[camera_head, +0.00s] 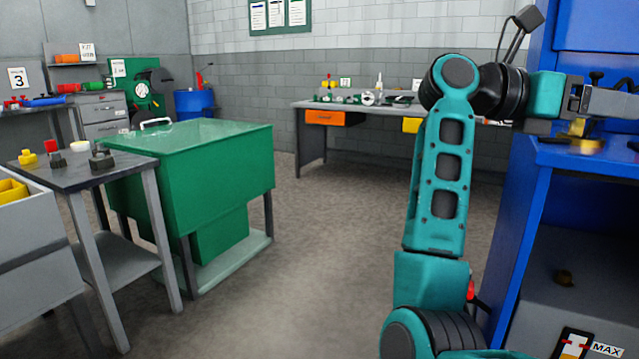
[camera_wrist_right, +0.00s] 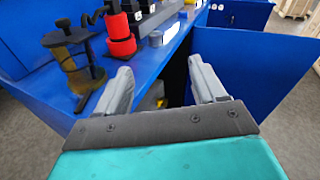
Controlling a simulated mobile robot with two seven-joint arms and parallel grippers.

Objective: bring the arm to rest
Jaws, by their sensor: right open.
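My right arm (camera_head: 440,180) rises from the bottom of the head view, bends at the top and reaches right to the blue bench. In the right wrist view my right gripper (camera_wrist_right: 160,72) is open, its two grey fingers apart with nothing between them. The fingers are at the front edge of the blue bench (camera_wrist_right: 75,123). In the head view the gripper's body shows at the right edge, and its fingertips cannot be made out. My left gripper is not in view.
A dark press-like tool (camera_wrist_right: 75,60) and a red and black tool (camera_wrist_right: 118,35) stand on the blue bench close to the fingers. A green cabinet (camera_head: 215,165) and a grey table (camera_head: 65,178) stand left. A workbench (camera_head: 370,107) is at the back. The floor between is clear.

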